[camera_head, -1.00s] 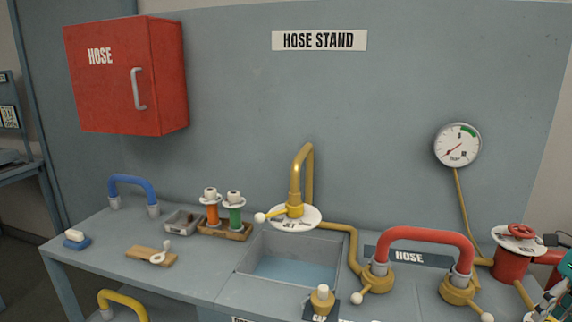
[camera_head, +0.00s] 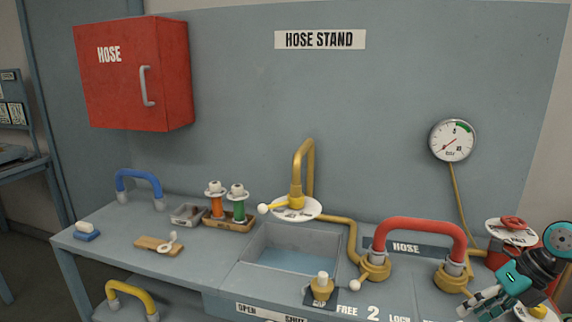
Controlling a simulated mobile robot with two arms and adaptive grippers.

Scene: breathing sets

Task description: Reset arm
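My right gripper (camera_head: 478,306) and part of its dark and teal arm come in at the lower right, in front of the red valve (camera_head: 513,224) and beside the right brass coupling (camera_head: 450,278). Its fingers are small and angled, so I cannot tell if they are open or shut. I see nothing clearly held in it. The arm hides much of the valve's body. My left gripper is not in view. A red hose (camera_head: 418,226) arches between two brass couplings on the bench, with both ends seated in them.
The bench (camera_head: 205,262) holds a sink (camera_head: 290,260) with a brass tap (camera_head: 299,170), a blue hose (camera_head: 139,177), and a rack with orange and green cylinders (camera_head: 228,218). A yellow hose (camera_head: 130,290) is below. A red cabinet (camera_head: 128,75) and a gauge (camera_head: 453,140) are on the wall.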

